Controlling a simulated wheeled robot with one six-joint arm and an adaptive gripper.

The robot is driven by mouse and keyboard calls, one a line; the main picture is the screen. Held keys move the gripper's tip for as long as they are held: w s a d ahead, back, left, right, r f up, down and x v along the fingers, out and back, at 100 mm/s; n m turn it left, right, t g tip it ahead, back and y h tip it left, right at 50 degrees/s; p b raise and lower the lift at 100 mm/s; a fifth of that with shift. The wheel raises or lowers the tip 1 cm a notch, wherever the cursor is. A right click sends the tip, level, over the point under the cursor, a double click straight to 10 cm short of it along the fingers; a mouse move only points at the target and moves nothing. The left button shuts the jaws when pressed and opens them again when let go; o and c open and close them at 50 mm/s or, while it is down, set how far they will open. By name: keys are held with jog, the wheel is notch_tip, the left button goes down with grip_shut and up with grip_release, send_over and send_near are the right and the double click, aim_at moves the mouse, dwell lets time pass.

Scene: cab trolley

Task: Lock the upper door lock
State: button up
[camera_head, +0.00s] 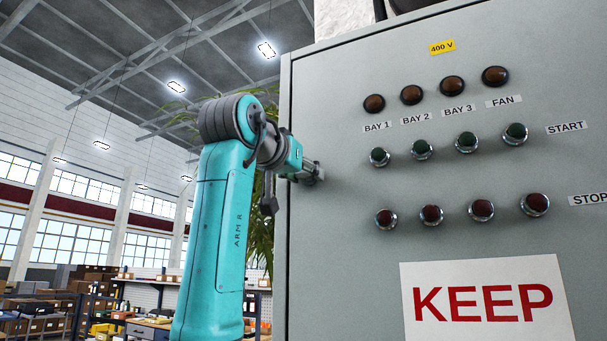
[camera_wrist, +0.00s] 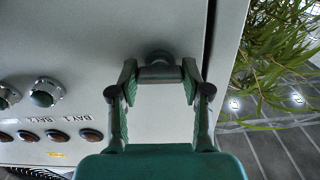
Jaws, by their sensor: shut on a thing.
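The cabinet door (camera_head: 345,255) is a grey panel that fills the right of the head view. The upper door lock (camera_wrist: 158,57) is a dark round piece with a short bar near the door's edge in the wrist view. My gripper (camera_wrist: 160,74) has one finger at each end of this bar and is shut on it. In the head view my gripper (camera_head: 306,172) is against the door's left edge and mostly covers the lock. The door looks flush with the cabinet.
Rows of lamps (camera_head: 412,95), green START buttons (camera_head: 467,142) and red STOP buttons (camera_head: 481,210) stick out right of my gripper. A KEEP sign (camera_head: 487,305) is below them. A plant (camera_wrist: 270,70) stands beyond the cabinet edge. Shelves and benches are far behind.

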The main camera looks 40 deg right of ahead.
jog(key=m, duration=1.3)
jog(key=shift+m, duration=2.1)
jog(key=o, duration=1.2)
jog(key=shift+c, duration=0.2)
jog(key=shift+a, duration=0.15)
